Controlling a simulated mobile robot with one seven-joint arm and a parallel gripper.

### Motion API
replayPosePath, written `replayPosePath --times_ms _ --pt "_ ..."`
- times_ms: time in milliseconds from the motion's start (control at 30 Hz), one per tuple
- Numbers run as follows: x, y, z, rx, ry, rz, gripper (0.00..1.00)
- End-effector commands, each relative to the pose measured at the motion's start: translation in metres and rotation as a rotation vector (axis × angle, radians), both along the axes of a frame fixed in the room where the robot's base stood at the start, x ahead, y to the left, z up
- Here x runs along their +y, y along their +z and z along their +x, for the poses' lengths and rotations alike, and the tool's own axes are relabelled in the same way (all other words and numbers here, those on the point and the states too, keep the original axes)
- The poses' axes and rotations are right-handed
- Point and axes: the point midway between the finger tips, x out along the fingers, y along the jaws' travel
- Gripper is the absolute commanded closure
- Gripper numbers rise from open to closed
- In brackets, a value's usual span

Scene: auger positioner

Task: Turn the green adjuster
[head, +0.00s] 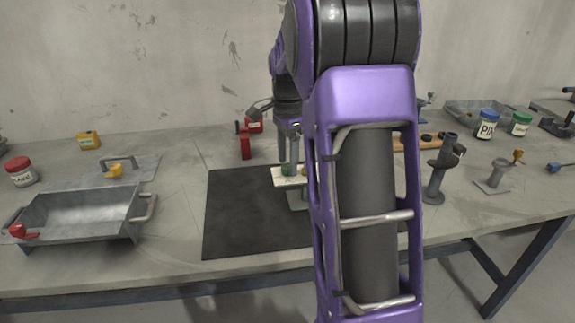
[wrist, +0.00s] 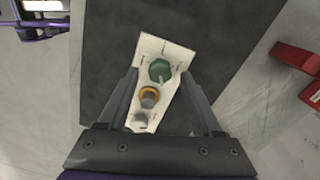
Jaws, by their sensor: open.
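The green adjuster (wrist: 159,70) is a faceted knob with a pale pointer mark, at the far end of a white panel (wrist: 178,52) in the wrist view. In the head view the green adjuster (head: 288,169) shows just under my gripper (head: 291,150), on the white panel (head: 284,182). My gripper (wrist: 160,76) is open. Its fingers lie on either side of the panel in the wrist view, with the green adjuster between the tips and a gap on both sides. Whether the fingertips are down at the knob's height is unclear. My arm hides the panel's right side in the head view.
An orange-ringed knob (wrist: 149,97) and a pale grey knob (wrist: 140,118) share the panel. The panel stands over a dark mat (head: 235,215). A red object (wrist: 300,72) lies to the right in the wrist view. A metal tray (head: 85,215) stands left; a grey stand (head: 437,172) is right.

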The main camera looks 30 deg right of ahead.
Motion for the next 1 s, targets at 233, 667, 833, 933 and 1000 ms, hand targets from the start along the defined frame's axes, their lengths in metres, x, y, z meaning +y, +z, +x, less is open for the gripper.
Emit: replayPosePath --times_ms 233,667,833,933,1000 --pt "0.0002 -0.0102 -0.0002 0.0 0.0 0.0 0.34" --pt "0.0003 -0.0097 -0.0001 0.0 0.001 0.0 0.79" --pt "0.0002 -0.0097 -0.0001 0.0 0.001 0.0 1.0" --pt "0.0002 -0.0096 -0.0001 0.0 0.001 0.0 1.0" --pt "0.0002 -0.0095 -0.0001 0.0 0.003 0.0 1.0"
